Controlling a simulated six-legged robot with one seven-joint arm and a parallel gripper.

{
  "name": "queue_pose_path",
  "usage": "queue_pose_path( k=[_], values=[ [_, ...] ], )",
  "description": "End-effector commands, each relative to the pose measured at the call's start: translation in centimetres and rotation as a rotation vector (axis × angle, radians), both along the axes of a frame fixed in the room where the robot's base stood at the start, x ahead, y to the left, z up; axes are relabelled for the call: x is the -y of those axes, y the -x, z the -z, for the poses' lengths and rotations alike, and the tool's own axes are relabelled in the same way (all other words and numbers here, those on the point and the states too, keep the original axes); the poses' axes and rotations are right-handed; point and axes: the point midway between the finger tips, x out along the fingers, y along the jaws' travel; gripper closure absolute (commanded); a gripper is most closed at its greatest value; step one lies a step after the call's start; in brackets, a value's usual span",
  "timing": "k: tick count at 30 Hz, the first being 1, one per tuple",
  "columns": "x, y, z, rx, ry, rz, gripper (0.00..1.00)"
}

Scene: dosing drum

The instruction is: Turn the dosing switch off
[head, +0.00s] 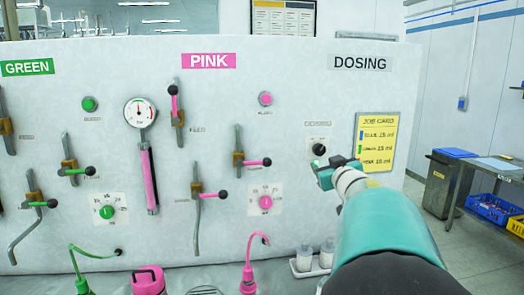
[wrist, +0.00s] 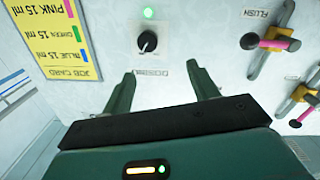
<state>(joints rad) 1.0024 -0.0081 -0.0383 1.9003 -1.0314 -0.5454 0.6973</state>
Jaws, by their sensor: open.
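The dosing switch (head: 319,149) is a small black knob on a white plate, under a small label on the white panel, in the DOSING section. In the wrist view the dosing switch (wrist: 147,42) is near the top centre, with a lit green lamp (wrist: 148,13) beside it. My gripper (head: 338,170) is just below and right of the switch in the head view. In the wrist view my gripper (wrist: 167,85) has its two green fingers apart, with nothing between them. The switch lies ahead of the fingers, and they do not appear to touch it.
A yellow job card (head: 376,143) hangs right of the switch. Pink valve levers (head: 255,162) and a pink dial (head: 265,202) are to the left. Two white bottles (head: 304,258) stand in a tray below. A grey bin (head: 450,180) and table stand at right.

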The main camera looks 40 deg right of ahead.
Motion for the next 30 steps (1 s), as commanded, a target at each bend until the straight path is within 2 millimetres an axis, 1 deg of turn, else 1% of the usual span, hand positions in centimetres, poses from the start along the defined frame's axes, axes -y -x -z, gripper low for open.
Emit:
queue_pose_path(
  k=[1,3,5,8,11,14,24,27,30],
  values=[
    [1.4,1.0,0.2,0.004,0.007,-0.008,0.41],
    [2.2,1.7,0.3,0.008,0.012,-0.025,0.41],
    [2.5,1.9,0.3,0.009,0.015,-0.036,0.41],
    [2.8,1.5,0.3,0.011,0.016,-0.042,0.41],
    [3.3,0.4,0.4,0.009,0.016,-0.043,0.41],
    [4.2,-1.2,0.4,0.010,0.015,-0.044,0.41],
    [7.8,-7.2,0.4,0.010,0.015,-0.046,0.41],
    [8.6,-8.5,0.4,0.010,0.015,-0.046,0.41],
    [9.3,-9.5,0.4,0.011,0.015,-0.044,0.41]
  ],
)
